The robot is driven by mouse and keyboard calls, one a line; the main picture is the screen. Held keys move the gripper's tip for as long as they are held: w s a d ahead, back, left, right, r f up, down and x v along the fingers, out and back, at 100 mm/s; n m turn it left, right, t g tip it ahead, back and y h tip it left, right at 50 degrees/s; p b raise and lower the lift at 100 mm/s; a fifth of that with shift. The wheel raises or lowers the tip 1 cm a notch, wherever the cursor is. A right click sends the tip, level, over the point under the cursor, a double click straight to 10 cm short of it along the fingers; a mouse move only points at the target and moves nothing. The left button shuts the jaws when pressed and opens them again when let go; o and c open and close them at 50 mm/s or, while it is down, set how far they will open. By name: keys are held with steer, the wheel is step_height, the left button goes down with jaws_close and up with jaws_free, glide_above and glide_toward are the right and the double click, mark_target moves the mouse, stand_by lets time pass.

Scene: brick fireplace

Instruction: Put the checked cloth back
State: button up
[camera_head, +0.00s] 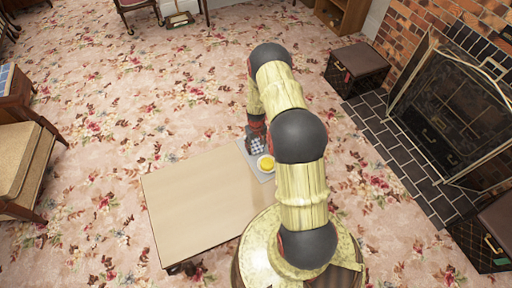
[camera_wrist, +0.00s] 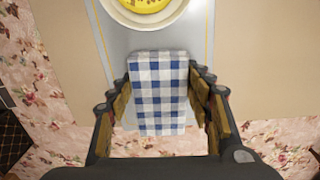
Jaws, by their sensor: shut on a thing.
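The checked cloth (camera_wrist: 158,100), blue and white and folded into a small block, sits between the fingers of my gripper (camera_wrist: 161,78) in the wrist view. My gripper is shut on it, with a finger along each side. In the head view the cloth (camera_head: 258,146) shows partly beside my gripper (camera_head: 257,138), over the table's far right corner. A grey mat (camera_wrist: 115,45) with thin yellow lines lies under and beyond the cloth. I cannot tell whether the cloth touches the mat.
A pale dish with something yellow (camera_head: 265,163) stands on the mat, close to the cloth. The rest of the beige table (camera_head: 195,200) is bare. A dark chest (camera_head: 357,68) and a fireplace screen (camera_head: 450,110) stand to the right. Flowered carpet surrounds the table.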

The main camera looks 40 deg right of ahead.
steer(key=shift+f, duration=0.15)
steer(key=o, duration=1.3)
